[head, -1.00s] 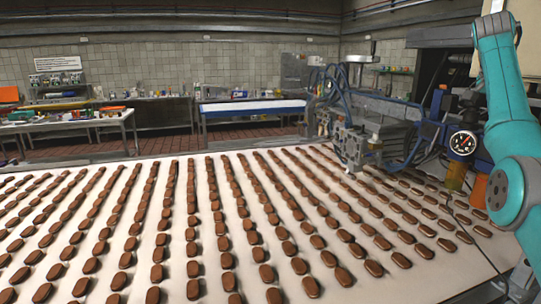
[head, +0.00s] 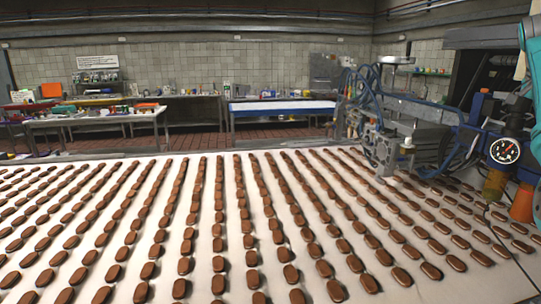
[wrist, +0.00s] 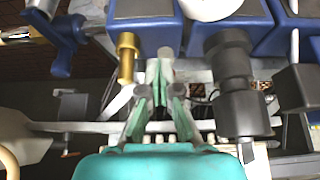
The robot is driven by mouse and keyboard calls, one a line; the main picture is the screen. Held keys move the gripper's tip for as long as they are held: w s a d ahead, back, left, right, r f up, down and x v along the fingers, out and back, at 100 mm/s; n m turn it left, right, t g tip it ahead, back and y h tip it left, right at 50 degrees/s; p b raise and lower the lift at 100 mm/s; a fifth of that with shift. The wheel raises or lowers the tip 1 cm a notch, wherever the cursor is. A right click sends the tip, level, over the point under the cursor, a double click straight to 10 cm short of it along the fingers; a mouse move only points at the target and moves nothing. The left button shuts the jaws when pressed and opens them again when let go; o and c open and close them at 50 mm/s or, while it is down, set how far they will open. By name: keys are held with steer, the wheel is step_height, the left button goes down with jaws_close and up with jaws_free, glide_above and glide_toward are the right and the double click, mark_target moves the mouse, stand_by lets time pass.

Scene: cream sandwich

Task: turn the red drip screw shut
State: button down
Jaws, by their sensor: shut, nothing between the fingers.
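I cannot make out the red drip screw in either view. In the wrist view my gripper (wrist: 161,75) is shut and empty, its teal fingers pointing up the picture toward blue blocks. A brass fitting (wrist: 127,57) stands just left of the fingertips and a dark stepped cylinder (wrist: 233,85) stands to their right. I cannot tell how far they are in depth. In the head view the machine (head: 385,140) stands at the right over the belt. My gripper is outside that view.
A pale belt (head: 205,262) carries long rows of brown biscuits. A round gauge (head: 505,151) with a red needle sits at the right, above an orange cone (head: 523,203). Blue hoses loop over the machine. Work tables (head: 280,107) stand along the back wall.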

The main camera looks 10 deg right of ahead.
steer(key=shift+w, duration=0.8)
stand_by(0.4)
steer(key=shift+w+a, duration=0.1)
steer(key=shift+a, duration=0.05)
steer(key=shift+a, duration=0.25)
